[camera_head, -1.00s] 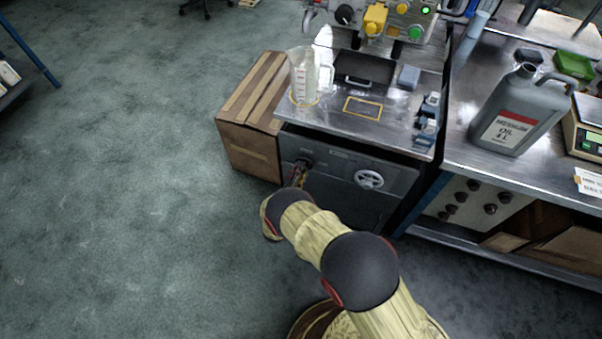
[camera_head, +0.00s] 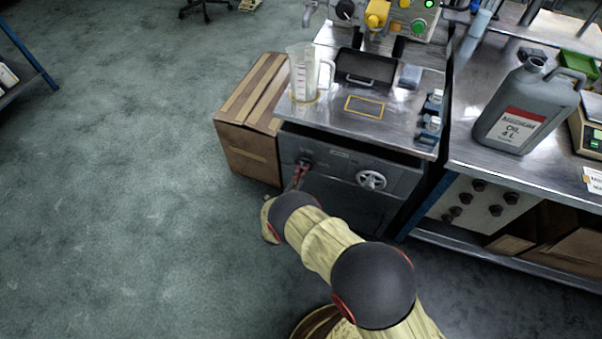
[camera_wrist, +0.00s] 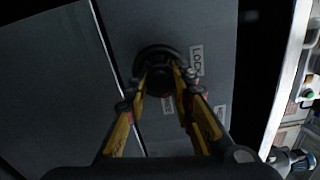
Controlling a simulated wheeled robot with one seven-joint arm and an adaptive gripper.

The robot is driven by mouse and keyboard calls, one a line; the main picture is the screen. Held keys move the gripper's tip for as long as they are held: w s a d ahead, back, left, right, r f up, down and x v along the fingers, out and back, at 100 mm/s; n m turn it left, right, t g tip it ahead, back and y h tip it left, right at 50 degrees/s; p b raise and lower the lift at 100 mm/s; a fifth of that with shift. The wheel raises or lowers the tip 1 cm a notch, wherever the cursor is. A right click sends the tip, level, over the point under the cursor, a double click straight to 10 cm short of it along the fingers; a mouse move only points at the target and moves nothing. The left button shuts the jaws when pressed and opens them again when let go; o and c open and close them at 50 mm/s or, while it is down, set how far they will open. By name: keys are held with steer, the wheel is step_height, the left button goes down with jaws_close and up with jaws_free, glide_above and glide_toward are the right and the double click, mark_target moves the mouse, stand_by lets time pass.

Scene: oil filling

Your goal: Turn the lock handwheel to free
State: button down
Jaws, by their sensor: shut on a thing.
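The dark, round lock handwheel (camera_wrist: 158,54) is on the grey front panel, in the upper middle of the wrist view, beside a label reading LOCK. My gripper (camera_wrist: 162,80) reaches straight at it, with its yellow and black fingers on either side of the handwheel's hub and closed on it. In the head view the lock handwheel (camera_head: 305,162) is a small dark knob at the upper left of the cabinet front. My gripper (camera_head: 298,177) meets it from below and partly hides it. The exact turn of the handwheel is hard to read.
A white spoked handwheel (camera_head: 371,180) is to the right on the same cabinet front. A cardboard box (camera_head: 248,145) stands close on the left. A clear measuring jug (camera_head: 304,75) stands on the cabinet top. A grey oil can (camera_head: 525,110) is on the right bench.

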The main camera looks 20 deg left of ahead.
stand_by(0.3)
steer(key=shift+d+f, duration=0.1)
steer(key=c, duration=1.5)
jaws_free()
steer(key=shift+s, duration=0.1)
steer(key=s, duration=0.8)
steer(key=s+a, duration=0.1)
steer(key=s, duration=0.2)
steer(key=shift+s, duration=0.4)
